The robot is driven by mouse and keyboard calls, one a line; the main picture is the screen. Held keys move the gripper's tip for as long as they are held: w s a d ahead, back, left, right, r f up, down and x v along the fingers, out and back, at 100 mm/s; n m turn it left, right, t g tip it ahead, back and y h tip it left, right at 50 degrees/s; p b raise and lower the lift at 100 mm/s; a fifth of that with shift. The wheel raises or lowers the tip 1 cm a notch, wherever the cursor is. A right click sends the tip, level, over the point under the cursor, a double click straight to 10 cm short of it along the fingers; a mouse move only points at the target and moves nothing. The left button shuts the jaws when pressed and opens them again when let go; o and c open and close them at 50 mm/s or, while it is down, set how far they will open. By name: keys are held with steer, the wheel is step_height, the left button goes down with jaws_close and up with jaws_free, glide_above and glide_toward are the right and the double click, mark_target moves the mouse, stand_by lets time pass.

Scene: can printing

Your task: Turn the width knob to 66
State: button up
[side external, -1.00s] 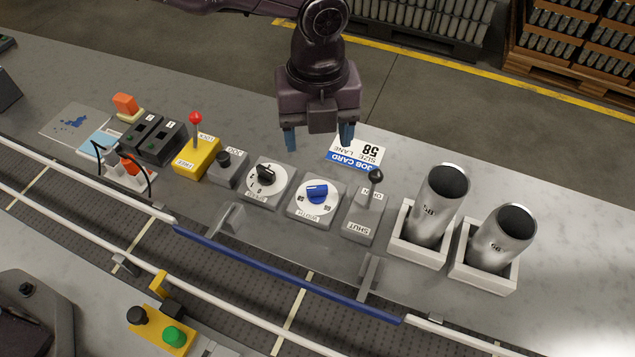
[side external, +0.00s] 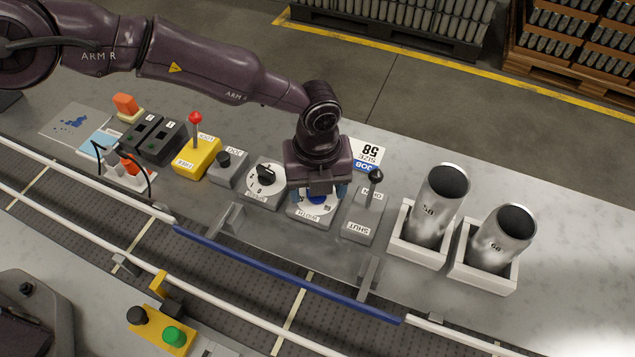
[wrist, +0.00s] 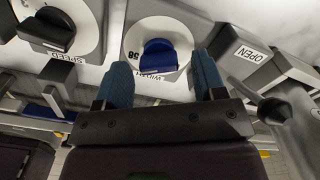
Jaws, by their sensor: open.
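The width knob (wrist: 158,55) is a blue knob on a white dial (wrist: 185,37) with a WIDTH label; the wrist view shows a number that looks like 58 on the dial. In the side external view the knob (side external: 317,198) is mostly hidden under my gripper (side external: 319,193). My gripper is open, and in the wrist view its two blue fingers (wrist: 163,80) are spread to the left and right of the knob's near side. I cannot tell whether they touch it.
The black speed knob (side external: 266,175) stands just left of the width dial, and the OPEN/SHUT lever (side external: 374,185) just right. Two cans (side external: 437,205) (side external: 499,240) stand in white holders at right. A blue rail (side external: 290,275) runs in front.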

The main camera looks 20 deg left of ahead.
steer(key=c, duration=0.9)
